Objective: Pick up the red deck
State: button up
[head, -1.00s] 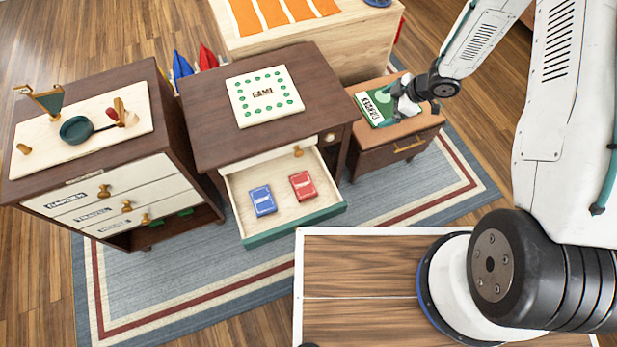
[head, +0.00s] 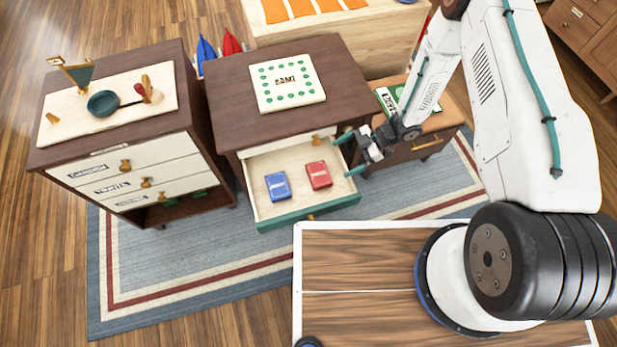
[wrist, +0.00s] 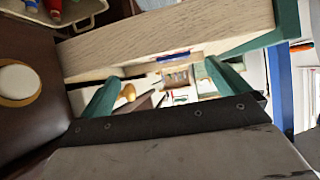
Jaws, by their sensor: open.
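The red deck (head: 318,175) lies flat in the open drawer (head: 262,207), on the right side of its pale floor. A blue deck (head: 278,186) lies to its left, apart from it. My gripper (head: 345,155) is open and empty, to the right of the red deck near the drawer's right side. The wrist view shows its two teal fingers (wrist: 165,85) spread apart, with a pale wooden drawer wall (wrist: 170,42) beyond them. I cannot make out the red deck clearly in the wrist view.
The drawer belongs to a dark table (head: 226,95) with a game board (head: 287,83) on top. A labelled drawer cabinet (head: 125,180) stands left, and a low brown cabinet (head: 440,125) with a green-and-white box stands right. Striped rug (head: 190,260) lies clear in front.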

aim_at(320, 173)
jog(key=shift+n+g, duration=0.3)
jog(key=shift+g, duration=0.1)
jog(key=x, duration=0.6)
jog(key=s+x, duration=0.1)
jog(key=x, duration=0.2)
jog(key=shift+s+a, duration=0.15)
jog(key=shift+a, duration=0.15)
jog(key=shift+c, duration=0.3)
jog(key=c, duration=0.8)
